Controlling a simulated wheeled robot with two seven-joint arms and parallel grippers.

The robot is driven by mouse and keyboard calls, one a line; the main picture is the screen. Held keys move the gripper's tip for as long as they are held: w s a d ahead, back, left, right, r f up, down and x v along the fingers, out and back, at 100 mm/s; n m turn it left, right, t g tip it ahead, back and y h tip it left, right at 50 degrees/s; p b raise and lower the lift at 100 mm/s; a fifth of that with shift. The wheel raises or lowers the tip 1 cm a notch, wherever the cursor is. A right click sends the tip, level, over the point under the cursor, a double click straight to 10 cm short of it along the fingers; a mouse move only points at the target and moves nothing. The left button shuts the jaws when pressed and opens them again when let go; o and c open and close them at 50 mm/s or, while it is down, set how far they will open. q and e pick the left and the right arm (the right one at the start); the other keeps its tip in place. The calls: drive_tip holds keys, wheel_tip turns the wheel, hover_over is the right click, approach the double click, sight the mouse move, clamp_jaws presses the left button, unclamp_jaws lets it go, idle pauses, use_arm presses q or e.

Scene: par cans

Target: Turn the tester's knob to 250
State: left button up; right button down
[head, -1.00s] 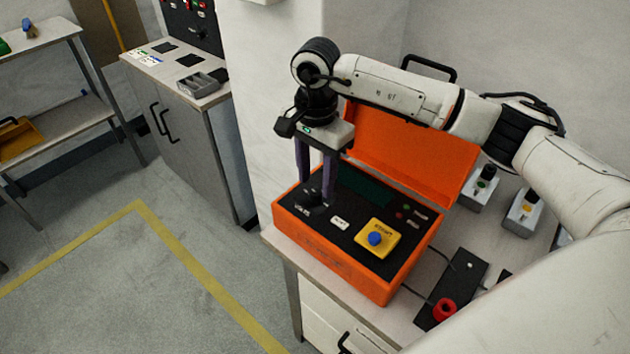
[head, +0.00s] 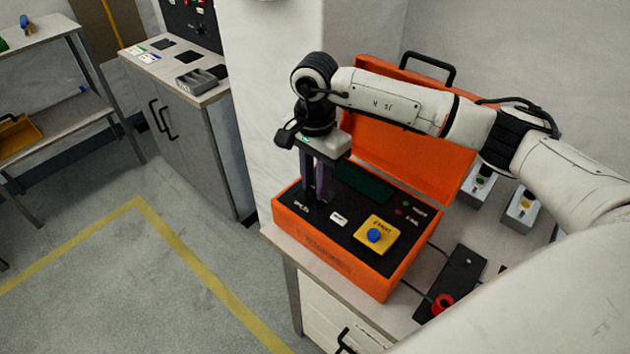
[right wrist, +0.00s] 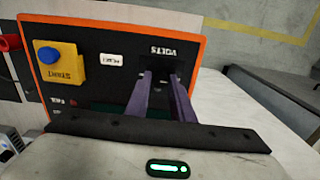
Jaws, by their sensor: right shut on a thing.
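The tester is an open orange case (head: 335,255) with a black panel, standing on a bench. On the panel are a yellow START block with a blue button (head: 374,236), a small white label (head: 340,217) and a VOLTS marking. My right gripper (head: 316,198) points down at the VOLTS corner, its purple fingers shut on the knob, which they mostly hide. In the right wrist view the fingertips (right wrist: 163,76) meet the panel just below the VOLTS lettering. The knob's pointer and scale cannot be read. My left gripper is not in view.
The orange lid (head: 405,140) stands open behind the panel, close to my right arm. A black strip with a red ring (head: 443,303) and grey boxes with buttons (head: 521,208) are to the right. A grey cabinet (head: 185,135) stands at the left beyond open floor.

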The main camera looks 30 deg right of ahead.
drive_tip(key=shift+m, duration=0.4)
drive_tip(key=m+b, duration=0.1)
drive_tip(key=m, duration=0.1)
drive_tip(key=shift+m+b, duration=0.3)
drive_tip(key=shift+m, duration=0.1)
drive_tip(key=m+b, duration=0.1)
drive_tip(key=m, duration=0.3)
drive_tip(key=shift+m, duration=0.3)
drive_tip(key=m+b, duration=0.1)
drive_tip(key=m, duration=0.4)
drive_tip(key=shift+r+m, duration=0.1)
drive_tip(key=shift+m, duration=2.1)
drive_tip(key=c, duration=1.5)
unclamp_jaws()
drive_tip(key=shift+c, duration=0.2)
drive_tip(key=shift+b, duration=0.3)
